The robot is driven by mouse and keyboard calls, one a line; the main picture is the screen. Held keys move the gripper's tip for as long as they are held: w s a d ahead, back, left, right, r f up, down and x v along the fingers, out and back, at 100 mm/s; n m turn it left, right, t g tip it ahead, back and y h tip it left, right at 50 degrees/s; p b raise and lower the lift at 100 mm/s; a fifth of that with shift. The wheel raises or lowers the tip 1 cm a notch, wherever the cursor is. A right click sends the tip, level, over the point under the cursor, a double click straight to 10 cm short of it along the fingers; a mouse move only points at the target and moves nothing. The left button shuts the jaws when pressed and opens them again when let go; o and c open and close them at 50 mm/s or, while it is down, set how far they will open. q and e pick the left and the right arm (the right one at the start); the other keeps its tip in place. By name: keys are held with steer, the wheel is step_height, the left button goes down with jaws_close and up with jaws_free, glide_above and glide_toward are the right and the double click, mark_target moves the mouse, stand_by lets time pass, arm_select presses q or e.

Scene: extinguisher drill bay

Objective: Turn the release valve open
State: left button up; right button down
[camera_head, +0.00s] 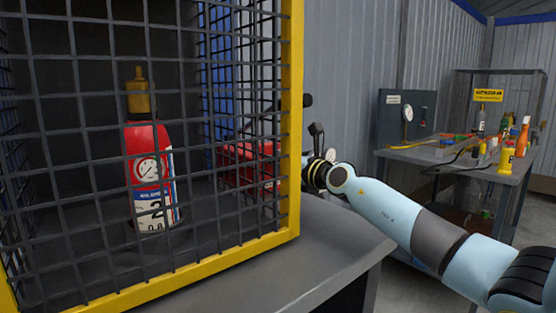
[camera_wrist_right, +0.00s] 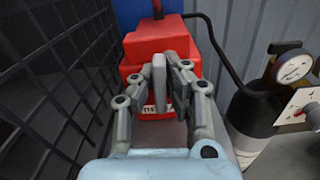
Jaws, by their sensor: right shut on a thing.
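In the right wrist view my right gripper (camera_wrist_right: 166,78) has its fingers close together in front of a red box (camera_wrist_right: 160,42). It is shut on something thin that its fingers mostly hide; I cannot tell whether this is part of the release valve. In the head view the gripper is behind the cage's yellow post, and only my right wrist and forearm show clearly. My left gripper is in neither view.
A mesh cage (camera_head: 292,120) with a yellow frame holds a red extinguisher (camera_head: 148,170) on the left. A pressure gauge (camera_wrist_right: 293,67) on a dark cylinder is to the gripper's right. A bench (camera_head: 500,170) with bottles stands at the back right.

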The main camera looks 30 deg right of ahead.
steer(key=shift+n, duration=0.5)
steer(key=shift+f, duration=0.1)
steer(key=c, duration=1.4)
jaws_free()
steer(key=shift+o, duration=0.2)
steer(key=shift+s, duration=0.1)
steer(key=shift+s, duration=0.25)
steer(key=shift+s+d, duration=0.15)
steer(key=shift+s, duration=1.55)
steer(key=shift+s+d, duration=0.15)
steer(key=shift+s, duration=1.55)
